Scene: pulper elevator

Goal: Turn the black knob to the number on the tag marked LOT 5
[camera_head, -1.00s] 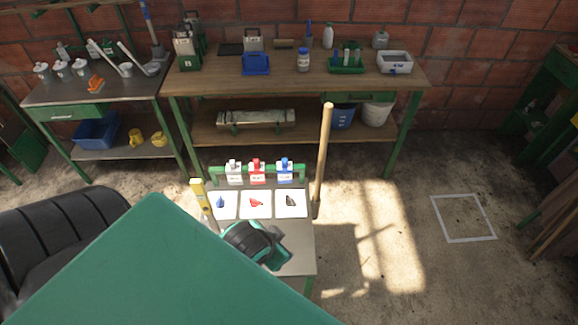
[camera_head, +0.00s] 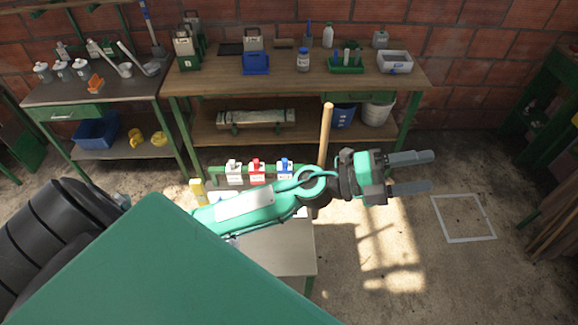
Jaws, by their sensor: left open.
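My left gripper (camera_head: 431,171) is open and empty, with its two grey fingers apart and pointing right over the sunlit floor. My left arm crosses over the small metal table (camera_head: 278,250) and hides most of its top. The black knob is hidden behind this arm. White (camera_head: 234,174), red (camera_head: 257,173) and blue (camera_head: 285,166) tag-like pieces hang in a row on a green rail at the table's back. Their writing is too small to read, so I cannot tell which is LOT 5. My right gripper is not in view.
A wooden pole (camera_head: 325,132) stands at the table's right. A yellow upright piece (camera_head: 198,190) stands at its left. A long workbench (camera_head: 285,82) with bottles and boxes is behind. Floor around the white square outline (camera_head: 463,218) is clear.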

